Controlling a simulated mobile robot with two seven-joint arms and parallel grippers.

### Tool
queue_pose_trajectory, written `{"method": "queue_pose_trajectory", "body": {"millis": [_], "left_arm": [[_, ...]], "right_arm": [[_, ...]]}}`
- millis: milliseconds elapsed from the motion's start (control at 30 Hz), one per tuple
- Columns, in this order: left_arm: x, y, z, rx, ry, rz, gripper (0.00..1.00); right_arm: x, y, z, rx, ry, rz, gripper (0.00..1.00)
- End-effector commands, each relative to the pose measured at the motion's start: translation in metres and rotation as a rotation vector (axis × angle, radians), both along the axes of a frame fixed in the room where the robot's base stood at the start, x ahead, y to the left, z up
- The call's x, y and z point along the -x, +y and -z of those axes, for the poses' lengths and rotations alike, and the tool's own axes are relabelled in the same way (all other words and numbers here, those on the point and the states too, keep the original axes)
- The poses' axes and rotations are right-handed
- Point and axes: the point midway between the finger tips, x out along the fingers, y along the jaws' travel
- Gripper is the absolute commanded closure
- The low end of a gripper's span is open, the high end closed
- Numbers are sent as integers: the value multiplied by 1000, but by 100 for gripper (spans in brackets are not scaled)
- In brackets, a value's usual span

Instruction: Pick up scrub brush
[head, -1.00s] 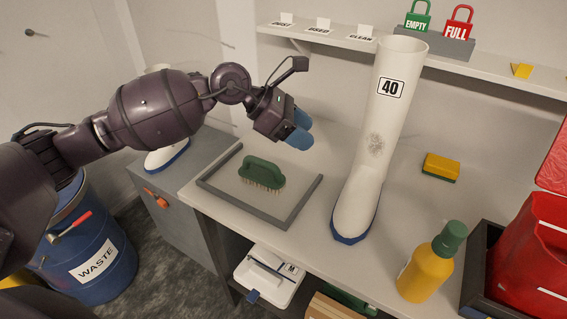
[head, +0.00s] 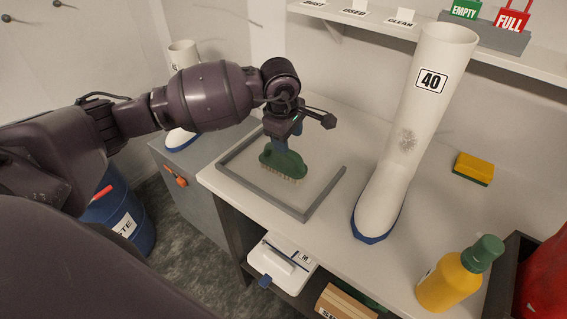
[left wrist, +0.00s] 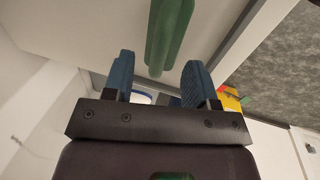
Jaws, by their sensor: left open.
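The scrub brush (head: 284,168), with a green handle and pale bristles, sits inside a grey-framed tray (head: 322,195) on the bench. My left gripper (head: 284,147) points down right above the brush handle, its blue fingers partly hiding it. In the left wrist view, the two blue fingers (left wrist: 158,72) stand apart with the green handle (left wrist: 168,38) lying in line with the gap between them. I cannot tell whether the fingers touch the handle. My right gripper is not in view.
A tall white boot (head: 415,110) marked 40 stands right of the tray. A yellow bottle (head: 446,287) and a yellow sponge (head: 473,166) are farther right. A shelf (head: 400,30) runs along the back wall. A blue waste drum (head: 125,222) stands at the left.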

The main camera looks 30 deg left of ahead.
Motion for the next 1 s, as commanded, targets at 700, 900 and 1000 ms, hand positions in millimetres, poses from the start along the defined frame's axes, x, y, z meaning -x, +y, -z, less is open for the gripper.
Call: {"method": "queue_pose_trajectory", "body": {"millis": [700,900,1000], "left_arm": [[-10,2,63,3,-2,-2,48],[-9,2,62,2,-2,-2,56],[-9,2,62,2,-2,-2,71]], "right_arm": [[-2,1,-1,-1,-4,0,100],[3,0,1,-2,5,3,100],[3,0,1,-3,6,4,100]]}}
